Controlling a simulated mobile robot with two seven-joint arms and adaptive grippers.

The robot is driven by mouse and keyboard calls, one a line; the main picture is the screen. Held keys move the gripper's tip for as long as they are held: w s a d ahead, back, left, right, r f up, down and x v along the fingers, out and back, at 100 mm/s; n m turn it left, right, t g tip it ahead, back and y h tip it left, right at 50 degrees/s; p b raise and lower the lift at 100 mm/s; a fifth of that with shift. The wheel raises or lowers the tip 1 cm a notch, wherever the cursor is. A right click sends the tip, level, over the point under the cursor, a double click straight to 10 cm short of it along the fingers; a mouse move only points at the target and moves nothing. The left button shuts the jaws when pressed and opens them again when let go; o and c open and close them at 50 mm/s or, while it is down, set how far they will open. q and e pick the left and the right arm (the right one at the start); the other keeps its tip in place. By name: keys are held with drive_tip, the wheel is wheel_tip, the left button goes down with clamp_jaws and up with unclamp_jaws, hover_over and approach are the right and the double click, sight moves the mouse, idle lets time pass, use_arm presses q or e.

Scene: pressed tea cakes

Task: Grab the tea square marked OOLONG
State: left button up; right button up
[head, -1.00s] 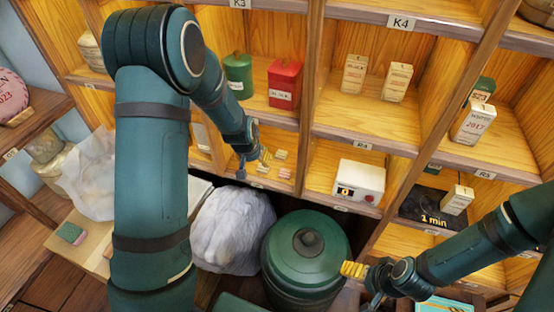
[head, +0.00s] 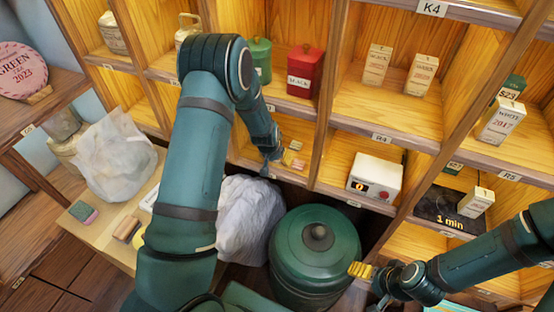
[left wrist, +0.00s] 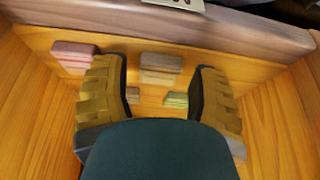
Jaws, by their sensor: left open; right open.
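Several small tea squares lie in a low shelf compartment. In the left wrist view a pinkish-red one (left wrist: 73,57) is at the upper left, a tan one (left wrist: 160,68) near the middle, a small one (left wrist: 132,95) and a green-edged one (left wrist: 176,99) below it. No marking on them is readable, so I cannot tell which is OOLONG. My left gripper (left wrist: 158,100) is open, with the tan and green-edged squares showing between its fingers. In the head view my arm partly hides the squares (head: 295,145). My right gripper (head: 362,271) appears empty, right of a green canister.
Shelf dividers and a front board bound the compartment closely. A white device (head: 375,179) stands in the compartment to the right. The lidded green canister (head: 314,258) and a whitish bag (head: 247,218) are below the shelves. Red (head: 303,72) and green (head: 258,62) tins stand above.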

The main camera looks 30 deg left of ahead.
use_arm(q)
drive_tip(key=shift+w+f, duration=0.15)
drive_tip(key=shift+f, duration=0.2)
drive_tip(key=c, duration=0.6)
